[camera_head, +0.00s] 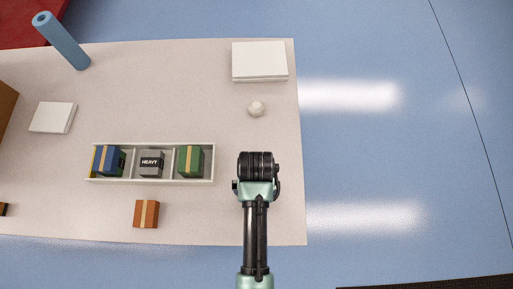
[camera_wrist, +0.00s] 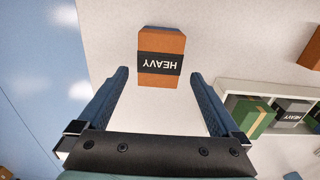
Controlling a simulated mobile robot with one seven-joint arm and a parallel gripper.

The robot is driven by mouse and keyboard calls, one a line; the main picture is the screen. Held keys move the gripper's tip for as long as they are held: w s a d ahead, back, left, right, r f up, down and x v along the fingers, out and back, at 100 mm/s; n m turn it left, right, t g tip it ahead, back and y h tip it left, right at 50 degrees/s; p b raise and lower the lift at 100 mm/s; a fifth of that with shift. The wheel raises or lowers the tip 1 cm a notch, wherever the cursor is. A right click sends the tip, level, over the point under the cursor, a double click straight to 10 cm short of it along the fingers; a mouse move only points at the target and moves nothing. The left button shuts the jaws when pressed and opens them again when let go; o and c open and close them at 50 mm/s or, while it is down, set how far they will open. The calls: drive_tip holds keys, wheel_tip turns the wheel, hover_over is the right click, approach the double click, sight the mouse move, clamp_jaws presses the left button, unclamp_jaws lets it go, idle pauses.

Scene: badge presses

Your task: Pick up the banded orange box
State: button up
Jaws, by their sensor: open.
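The banded orange box (camera_head: 146,213) has a tan band and stands on the table in front of the tray, left of my gripper in the head view. An orange box at the right edge of the wrist view (camera_wrist: 312,50) appears to be the same one, cut off. My gripper (camera_head: 258,165) hangs over the table's right part; its open fingers (camera_wrist: 159,76) show in the wrist view with nothing held. Ahead of the fingers, centred, is another orange box (camera_wrist: 160,45) with a black HEAVY label; my arm hides it in the head view.
A white divided tray (camera_head: 150,181) holds blue (camera_head: 109,160), grey HEAVY (camera_head: 151,163) and green (camera_head: 190,161) boxes. A pale ball (camera_head: 256,108), two white stacks (camera_head: 260,61) (camera_head: 52,117) and a blue cylinder (camera_head: 61,41) stand farther back. Table's right edge is close to my gripper.

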drive_tip(key=shift+s+f, duration=0.2)
drive_tip(key=shift+f, duration=0.05)
drive_tip(key=shift+s+f+p, duration=0.2)
drive_tip(key=shift+f+p, duration=0.2)
drive_tip(key=shift+f, duration=1.95)
drive_tip(key=c, duration=1.5)
clamp_jaws()
drive_tip(key=shift+r, duration=0.15)
